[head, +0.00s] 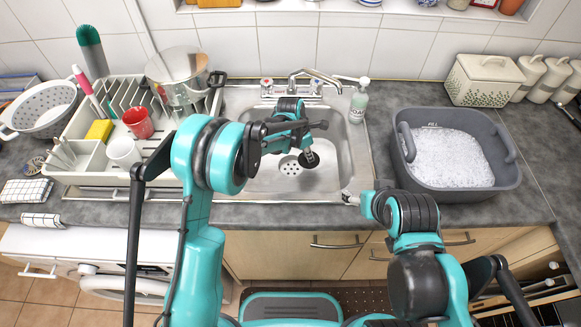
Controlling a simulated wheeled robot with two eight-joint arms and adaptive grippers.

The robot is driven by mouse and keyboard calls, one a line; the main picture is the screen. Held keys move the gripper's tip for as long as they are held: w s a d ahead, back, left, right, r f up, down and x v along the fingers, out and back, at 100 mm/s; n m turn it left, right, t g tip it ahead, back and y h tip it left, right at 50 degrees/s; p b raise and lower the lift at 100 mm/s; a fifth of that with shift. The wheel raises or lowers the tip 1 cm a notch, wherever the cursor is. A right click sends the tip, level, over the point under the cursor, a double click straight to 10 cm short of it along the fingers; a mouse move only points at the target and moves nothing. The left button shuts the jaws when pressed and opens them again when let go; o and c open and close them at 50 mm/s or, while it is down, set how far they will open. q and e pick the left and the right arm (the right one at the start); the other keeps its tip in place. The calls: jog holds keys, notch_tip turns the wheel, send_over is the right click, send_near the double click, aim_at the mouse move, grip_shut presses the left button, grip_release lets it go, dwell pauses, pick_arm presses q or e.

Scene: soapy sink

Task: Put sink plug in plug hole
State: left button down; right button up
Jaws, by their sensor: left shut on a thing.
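The dark round sink plug (309,159) is held by my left gripper (307,149), which is shut on it and reaches down into the metal sink (262,181). The plug hole (290,169), a round drain with small dark holes, shows on the sink floor. In the picture the plug is just right of the hole and slightly farther back; its height above the floor is hard to tell. My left arm hides part of the sink. My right gripper (350,197) is at the sink's front right edge, and its fingers are too small to read.
A dish rack (75,165) with a red mug (138,122), white cup (123,152) and steel pot (179,76) stands left. A grey basin of suds (453,190) stands right. The tap (313,74) and soap bottle (359,101) are behind the sink.

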pick_arm(q)
jog(key=b, duration=0.2)
send_over(293, 169)
jog(key=a, duration=0.1)
notch_tip(293, 169, down, 4)
pick_arm(e)
notch_tip(293, 169, down, 2)
jog(key=shift+f, duration=0.1)
pick_arm(q)
jog(key=shift+s+f+b, duration=0.1)
jog(key=shift+f+b, duration=0.5)
jog(key=shift+f, duration=1.35)
pick_arm(e)
jog(key=shift+f, duration=0.75)
pick_arm(q)
jog(key=shift+f, duration=0.15)
pick_arm(e)
jog(key=shift+f, duration=0.15)
pick_arm(q)
jog(key=c, duration=1.6)
grip_release()
jog(key=shift+o, duration=0.2)
